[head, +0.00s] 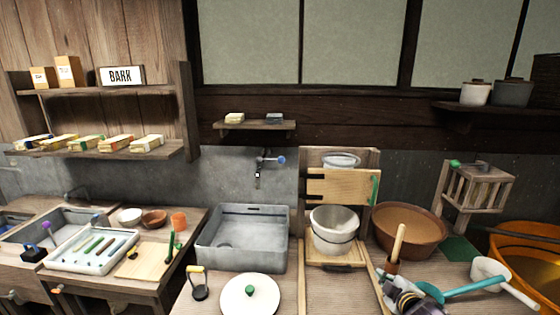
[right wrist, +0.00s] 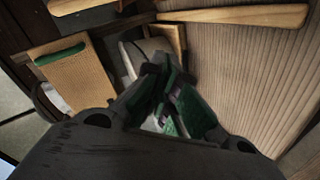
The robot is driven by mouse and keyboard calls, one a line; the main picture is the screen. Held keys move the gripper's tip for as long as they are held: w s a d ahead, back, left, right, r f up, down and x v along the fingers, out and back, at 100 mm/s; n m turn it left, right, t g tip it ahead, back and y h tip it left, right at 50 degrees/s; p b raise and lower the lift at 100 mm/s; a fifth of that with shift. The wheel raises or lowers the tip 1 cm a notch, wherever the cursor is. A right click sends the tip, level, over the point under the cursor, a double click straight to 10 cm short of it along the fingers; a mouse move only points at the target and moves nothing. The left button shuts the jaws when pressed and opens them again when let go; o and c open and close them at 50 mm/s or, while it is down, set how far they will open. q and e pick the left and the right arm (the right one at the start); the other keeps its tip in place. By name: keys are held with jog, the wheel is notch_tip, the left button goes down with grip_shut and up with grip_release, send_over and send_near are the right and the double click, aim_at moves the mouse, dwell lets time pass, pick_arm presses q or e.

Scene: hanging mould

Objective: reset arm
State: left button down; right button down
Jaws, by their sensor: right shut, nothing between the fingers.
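My right gripper (head: 392,285) is low at the bottom right of the head view, in front of the brown bowl. It is shut and holds nothing. In the right wrist view its dark fingers with green pads (right wrist: 165,85) come together at the tips. A wooden board with a green edge (right wrist: 75,72) is to the left of the fingers there. A pale wooden handle (right wrist: 235,16) lies above and to the right of the fingertips. My left gripper is not in view.
A white bucket (head: 334,229) stands behind and left of the gripper, with a brown bowl (head: 409,229) behind it. A wooden stick (head: 397,243) stands upright close by. A teal-handled tool (head: 472,287) lies to the right. A white lid (head: 250,297) and a grey basin (head: 242,240) are further left.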

jog(key=s+a+f+m+g, duration=0.3)
jog(key=s+f, duration=0.1)
jog(key=s, duration=0.5)
jog(key=s+a+f+m+g, duration=0.3)
jog(key=s+a, duration=0.1)
jog(key=s, duration=0.5)
jog(key=s+a+f+m+g, duration=0.3)
jog(key=s+f+m+g, duration=0.1)
jog(key=s, duration=0.5)
notch_tip(320, 180, down, 34)
jog(key=s+g, duration=0.1)
jog(key=s, duration=0.2)
jog(key=s+d+f, duration=0.3)
jog(key=s+f, duration=0.6)
jog(key=s, duration=0.1)
jog(key=s+d+f+n+g, duration=0.1)
jog(key=s+d+f, duration=0.2)
jog(key=s+f, duration=0.6)
jog(key=shift+s+f, duration=0.4)
jog(key=shift+s, duration=0.7)
jog(key=shift+d, duration=0.1)
